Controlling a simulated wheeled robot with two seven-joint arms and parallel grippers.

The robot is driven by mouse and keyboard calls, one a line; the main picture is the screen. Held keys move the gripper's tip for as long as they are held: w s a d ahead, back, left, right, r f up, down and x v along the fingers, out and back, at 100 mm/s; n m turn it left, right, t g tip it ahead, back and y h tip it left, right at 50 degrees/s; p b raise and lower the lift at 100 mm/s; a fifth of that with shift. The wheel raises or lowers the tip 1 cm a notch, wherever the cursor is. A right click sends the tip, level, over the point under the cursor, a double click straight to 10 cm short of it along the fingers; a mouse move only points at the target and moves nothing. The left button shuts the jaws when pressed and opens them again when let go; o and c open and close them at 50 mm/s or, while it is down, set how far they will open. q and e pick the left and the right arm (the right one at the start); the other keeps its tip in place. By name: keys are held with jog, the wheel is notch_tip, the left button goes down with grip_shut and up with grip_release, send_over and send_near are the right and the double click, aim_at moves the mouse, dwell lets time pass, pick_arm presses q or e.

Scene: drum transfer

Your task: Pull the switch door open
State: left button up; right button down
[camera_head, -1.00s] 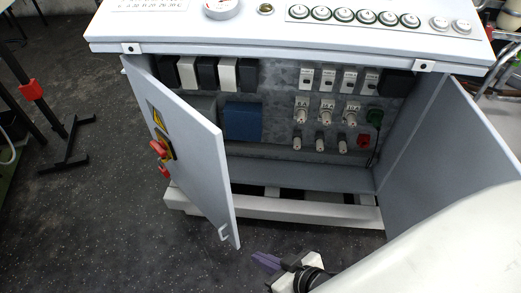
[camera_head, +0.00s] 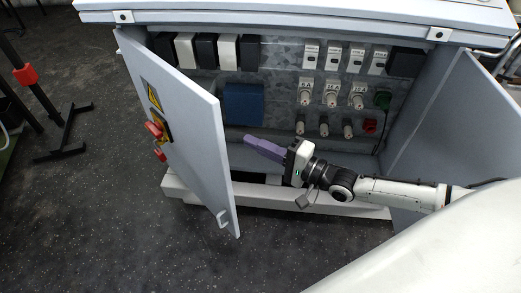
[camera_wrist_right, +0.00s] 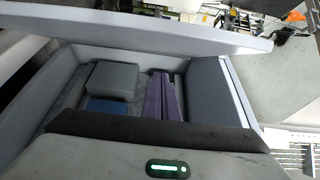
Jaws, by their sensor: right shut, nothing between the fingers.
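My right gripper (camera_head: 249,141) has purple fingers that are shut and empty. It is in front of the cabinet opening, to the right of the door's free edge and apart from the handle. Its fingers also show shut in the right wrist view (camera_wrist_right: 161,78), over the cabinet interior. My left gripper is not in view.
The cabinet's right door (camera_head: 455,110) is also open. Inside are a blue box (camera_head: 243,104), white and black modules, and several sockets. A white base beam (camera_head: 265,198) runs below. A black stand (camera_head: 65,130) is at far left. The floor in front is clear.

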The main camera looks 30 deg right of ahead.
aim_at(225, 145)
jog(key=w+a, duration=0.3)
jog(key=a, duration=0.3)
jog(key=shift+w+a+p, duration=0.2)
jog(key=shift+a+p, duration=0.15)
jog(key=shift+s+a, duration=0.1)
jog(key=shift+a, duration=0.05)
